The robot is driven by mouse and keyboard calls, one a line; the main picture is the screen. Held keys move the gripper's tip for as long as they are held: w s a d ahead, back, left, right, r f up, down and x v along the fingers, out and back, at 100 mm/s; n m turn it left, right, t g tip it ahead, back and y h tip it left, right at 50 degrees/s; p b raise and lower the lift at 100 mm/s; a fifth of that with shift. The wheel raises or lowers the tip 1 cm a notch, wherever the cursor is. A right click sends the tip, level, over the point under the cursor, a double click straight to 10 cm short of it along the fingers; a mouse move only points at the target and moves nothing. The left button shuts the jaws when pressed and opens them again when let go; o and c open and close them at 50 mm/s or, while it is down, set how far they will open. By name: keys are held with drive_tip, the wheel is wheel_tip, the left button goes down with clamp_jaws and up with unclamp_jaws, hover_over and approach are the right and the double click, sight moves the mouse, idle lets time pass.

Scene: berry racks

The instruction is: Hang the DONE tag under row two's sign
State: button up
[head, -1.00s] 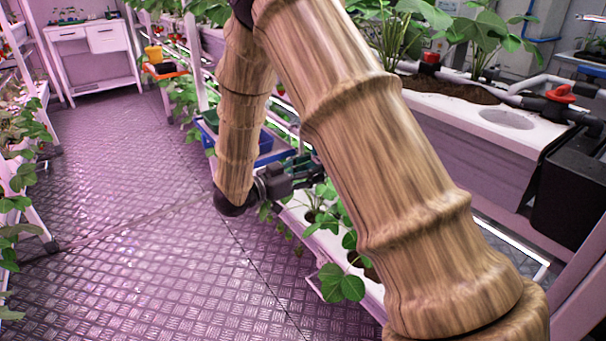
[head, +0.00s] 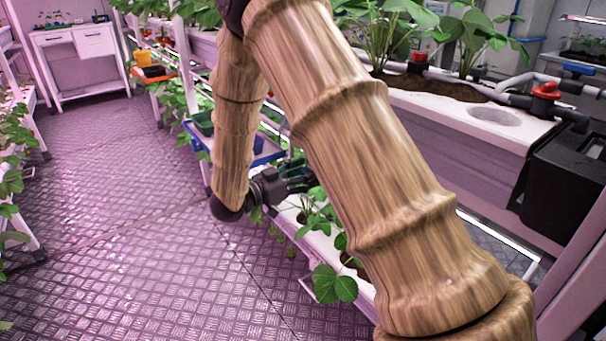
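My gripper (head: 302,177) is low beside the right-hand rack, at the end of my wood-patterned arm. It points right, toward the plants, and its fingertips are partly hidden behind the arm. I cannot tell whether it is open or shut, or whether it holds anything. No DONE tag and no row sign can be made out in this view; my arm covers much of the middle.
Strawberry plants (head: 333,284) grow in a low white trough beside my gripper. A blue tray (head: 268,154) sits behind my arm. A soil bed, a red valve (head: 546,90) and a black box (head: 570,180) are at right. The metal aisle floor (head: 130,210) is clear; a white table (head: 85,60) stands at its end.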

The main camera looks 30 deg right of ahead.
drive_tip(key=shift+o, duration=1.1)
